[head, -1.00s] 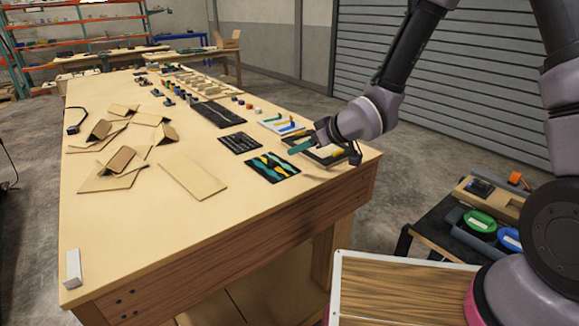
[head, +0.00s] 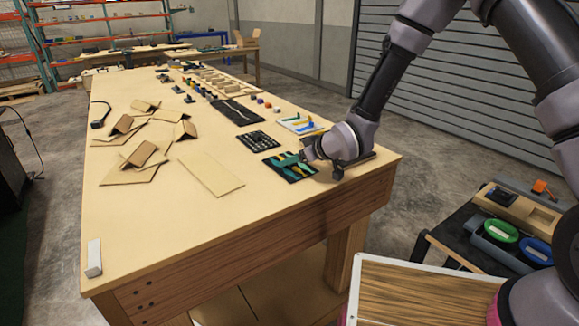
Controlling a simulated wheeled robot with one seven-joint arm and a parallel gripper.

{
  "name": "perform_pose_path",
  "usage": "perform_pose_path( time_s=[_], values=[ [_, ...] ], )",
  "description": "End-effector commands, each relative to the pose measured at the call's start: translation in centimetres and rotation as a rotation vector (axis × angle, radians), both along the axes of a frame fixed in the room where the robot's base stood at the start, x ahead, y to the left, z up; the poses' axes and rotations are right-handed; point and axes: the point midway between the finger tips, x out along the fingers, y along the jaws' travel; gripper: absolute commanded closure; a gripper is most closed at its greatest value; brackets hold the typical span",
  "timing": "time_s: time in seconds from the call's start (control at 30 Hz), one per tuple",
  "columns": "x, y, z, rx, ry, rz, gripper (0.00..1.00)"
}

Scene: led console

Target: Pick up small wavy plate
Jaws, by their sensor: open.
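A black tray (head: 277,164) with teal and yellow wavy pieces lies flat near the table's front right. One of these pieces may be the small wavy plate, but they are too small to tell apart surely. My gripper (head: 291,160) is open and low over the right part of this tray, pointing left. A teal strip shows at its tip; I cannot tell whether it is a finger or a piece. The gripper hides part of the tray and whatever lies between the fingers.
The wooden table (head: 150,230) has free room at its front left. A dark gridded tray (head: 257,140) and a white tray (head: 300,123) lie behind the wavy pieces. Folded cardboard (head: 145,155) and a flat board (head: 210,174) are to the left. A side cart (head: 440,240) stands right.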

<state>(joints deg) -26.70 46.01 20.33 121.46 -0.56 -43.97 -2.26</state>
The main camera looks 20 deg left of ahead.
Motion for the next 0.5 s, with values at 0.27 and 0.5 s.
perform_pose_path(
  time_s=[0.27,0.5],
  values=[
    [0.17,0.31,-0.22,0.0,0.0,0.0,0.41],
    [0.16,0.29,-0.2,0.0,0.0,0.0,1.0]
  ],
)
